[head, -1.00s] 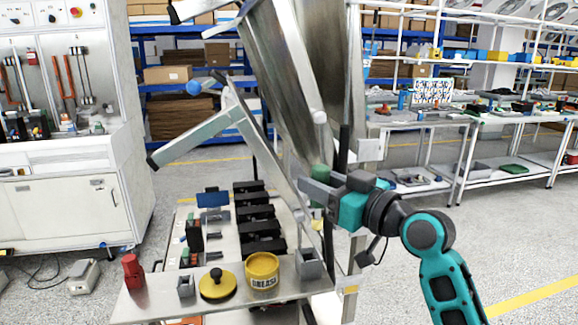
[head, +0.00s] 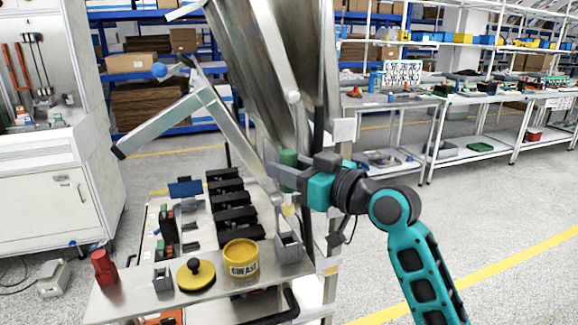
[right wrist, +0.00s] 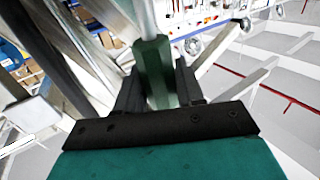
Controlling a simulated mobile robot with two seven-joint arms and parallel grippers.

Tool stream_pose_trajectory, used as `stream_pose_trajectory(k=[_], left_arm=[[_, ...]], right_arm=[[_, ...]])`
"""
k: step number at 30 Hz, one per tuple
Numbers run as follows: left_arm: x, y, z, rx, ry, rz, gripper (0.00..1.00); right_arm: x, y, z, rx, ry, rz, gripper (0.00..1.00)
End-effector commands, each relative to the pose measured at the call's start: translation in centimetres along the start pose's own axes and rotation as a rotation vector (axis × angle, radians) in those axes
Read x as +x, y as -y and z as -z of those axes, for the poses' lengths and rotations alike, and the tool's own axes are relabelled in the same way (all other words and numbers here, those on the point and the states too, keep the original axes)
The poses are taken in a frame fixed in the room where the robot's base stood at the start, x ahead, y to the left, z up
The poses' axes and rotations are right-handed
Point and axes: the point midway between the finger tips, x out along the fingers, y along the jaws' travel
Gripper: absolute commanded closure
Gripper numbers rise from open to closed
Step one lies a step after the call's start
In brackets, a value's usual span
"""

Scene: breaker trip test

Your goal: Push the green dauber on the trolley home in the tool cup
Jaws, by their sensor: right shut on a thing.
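The green dauber (head: 288,158) stands about upright in my right gripper (head: 285,177), which is shut on its green handle. The handle also shows between the fingers in the right wrist view (right wrist: 155,70). A pale yellow lower part of the dauber (head: 288,209) shows below the gripper, over the grey tool cup (head: 289,248) at the right side of the trolley top (head: 215,290). I cannot tell whether its lower end is inside the cup's mouth or just above it. My left gripper is not in view.
A yellow grease can (head: 241,260), a yellow lid with a black knob (head: 195,274), a small grey holder (head: 162,279) and a red object (head: 104,268) stand on the trolley. Black blocks (head: 233,205) lie behind. Slanted metal bars (head: 215,115) rise close beside the gripper.

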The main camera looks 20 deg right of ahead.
Motion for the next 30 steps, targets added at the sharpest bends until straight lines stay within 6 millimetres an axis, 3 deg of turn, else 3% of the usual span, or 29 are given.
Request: stream_pose_trajectory(k=[12,30], left_arm=[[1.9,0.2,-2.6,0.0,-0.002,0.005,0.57],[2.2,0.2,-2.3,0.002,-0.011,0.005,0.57]], right_arm=[[0.0,0.0,-4.2,0.0,0.0,0.0,0.93],[0.0,0.0,-4.5,0.0,0.0,0.0,0.93]])
